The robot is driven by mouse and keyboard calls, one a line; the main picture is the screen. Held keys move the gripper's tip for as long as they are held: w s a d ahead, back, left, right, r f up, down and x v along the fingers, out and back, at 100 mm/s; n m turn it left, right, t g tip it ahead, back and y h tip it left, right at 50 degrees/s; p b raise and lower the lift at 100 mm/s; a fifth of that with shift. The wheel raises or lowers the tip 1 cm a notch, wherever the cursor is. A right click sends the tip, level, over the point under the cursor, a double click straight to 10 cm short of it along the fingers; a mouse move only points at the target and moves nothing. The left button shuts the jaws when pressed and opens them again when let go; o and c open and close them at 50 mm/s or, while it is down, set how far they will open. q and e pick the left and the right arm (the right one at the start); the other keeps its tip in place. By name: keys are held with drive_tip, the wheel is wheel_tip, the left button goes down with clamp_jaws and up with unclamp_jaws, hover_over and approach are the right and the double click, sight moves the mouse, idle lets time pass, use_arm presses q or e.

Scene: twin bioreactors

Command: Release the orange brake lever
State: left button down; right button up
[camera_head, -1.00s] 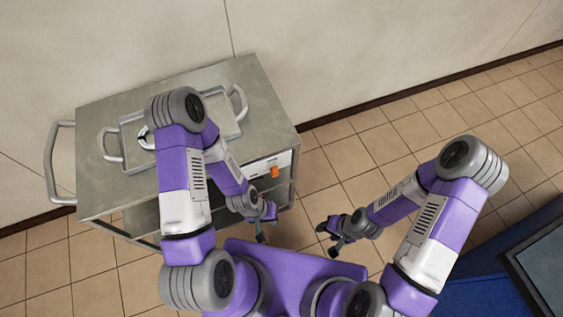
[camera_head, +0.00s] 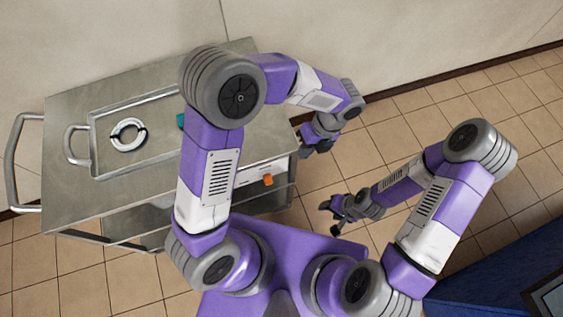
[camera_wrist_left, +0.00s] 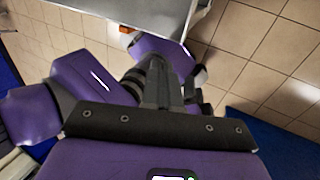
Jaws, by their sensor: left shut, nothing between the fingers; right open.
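The orange brake lever (camera_head: 267,180) sticks out of a pale panel on the near right side of the metal cart (camera_head: 75,200). It also shows in the left wrist view (camera_wrist_left: 127,30), small at the top edge under the cart. My left gripper (camera_head: 306,151) is shut and empty, beyond the cart's right end, up and to the right of the lever and apart from it. Its closed fingers show in the left wrist view (camera_wrist_left: 157,75). My right gripper (camera_head: 329,216) is open and empty over the floor, to the right of and lower than the lever.
A metal tray (camera_head: 97,150) on the cart top holds a white ring (camera_head: 128,135) and a teal item (camera_head: 181,121), partly hidden by my left arm. A push handle (camera_head: 12,165) is at the cart's left. A blue unit (camera_head: 480,270) stands lower right. Tiled floor right of the cart is clear.

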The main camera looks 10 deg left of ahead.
sight(268, 177)
use_arm(q)
drive_tip(key=shift+r, duration=0.2)
use_arm(e)
drive_tip(key=shift+s, duration=0.1)
use_arm(q)
drive_tip(key=shift+s, duration=0.1)
drive_tip(key=s+a+f+b, duration=0.1)
drive_tip(key=a+f, duration=0.1)
drive_tip(key=f, duration=0.1)
drive_tip(key=s+a+f+b, duration=0.1)
drive_tip(key=a+f, duration=0.1)
drive_tip(key=f, duration=0.1)
drive_tip(key=s+a+f+b, duration=0.2)
drive_tip(key=f, duration=0.1)
drive_tip(key=shift+s+a+f, duration=0.1)
drive_tip(key=shift+a+f, duration=0.1)
drive_tip(key=shift+a, duration=0.05)
use_arm(e)
wheel_tip(268, 177, down, 4)
drive_tip(key=shift+f, duration=0.1)
